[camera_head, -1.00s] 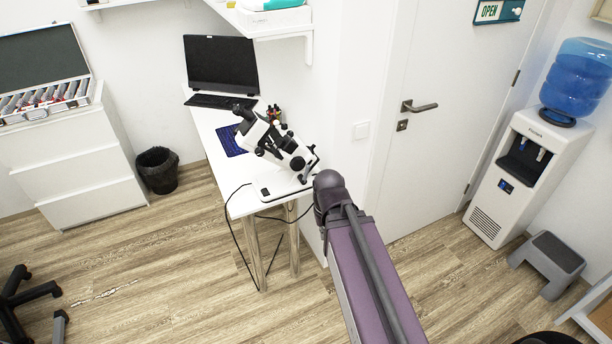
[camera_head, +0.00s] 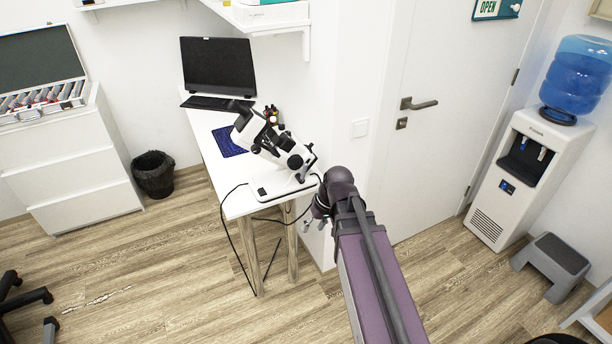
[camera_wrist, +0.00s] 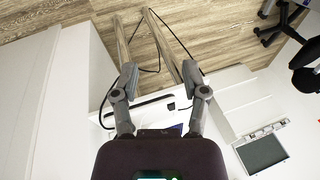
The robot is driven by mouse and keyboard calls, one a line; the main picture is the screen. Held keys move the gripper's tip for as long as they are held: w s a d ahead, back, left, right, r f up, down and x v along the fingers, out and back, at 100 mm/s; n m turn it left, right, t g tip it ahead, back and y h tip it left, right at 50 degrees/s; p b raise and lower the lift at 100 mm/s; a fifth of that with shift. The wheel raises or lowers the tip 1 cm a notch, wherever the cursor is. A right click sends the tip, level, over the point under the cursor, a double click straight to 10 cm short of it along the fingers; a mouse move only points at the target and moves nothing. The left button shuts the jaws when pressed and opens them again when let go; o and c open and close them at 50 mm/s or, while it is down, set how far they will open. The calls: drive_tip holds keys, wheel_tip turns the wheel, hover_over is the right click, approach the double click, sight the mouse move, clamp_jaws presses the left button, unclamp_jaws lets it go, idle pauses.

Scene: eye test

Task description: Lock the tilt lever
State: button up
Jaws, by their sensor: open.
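The white and black microscope (camera_head: 272,146) stands on its base (camera_head: 285,186) at the near end of the white desk, its upper part tilted to the left. A small dark lever-like part (camera_head: 302,175) shows low on its right side; I cannot tell for sure that it is the tilt lever. My gripper (camera_head: 314,222) hangs right of the desk's near end, apart from the microscope, partly hidden by my arm. In the wrist view my gripper (camera_wrist: 160,74) is open and empty, its two fingers spread. The lever cannot be made out there.
The wall and door (camera_head: 440,140) are close on the right. Black cables (camera_head: 236,252) hang beside the desk legs. Open floor lies left.

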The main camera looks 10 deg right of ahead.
drive_tip(key=w+f+n+t+y+b, duration=0.2)
drive_tip(key=w+f+y+b, duration=0.15)
drive_tip(key=w, duration=0.25)
drive_tip(key=n+t+y+b, duration=0.3)
drive_tip(key=t+y+b, duration=0.5)
drive_tip(key=b, duration=0.8)
approach(306, 167)
drive_tip(key=s+d+h, duration=0.1)
drive_tip(key=s+d, duration=0.1)
drive_tip(key=d, duration=0.1)
drive_tip(key=shift+s+a+t, duration=0.2)
drive_tip(key=shift+t, duration=0.2)
drive_tip(key=shift+w+a, duration=0.1)
drive_tip(key=x, duration=1.3)
drive_tip(key=shift+w+a+f, duration=0.2)
drive_tip(key=shift+a, duration=0.05)
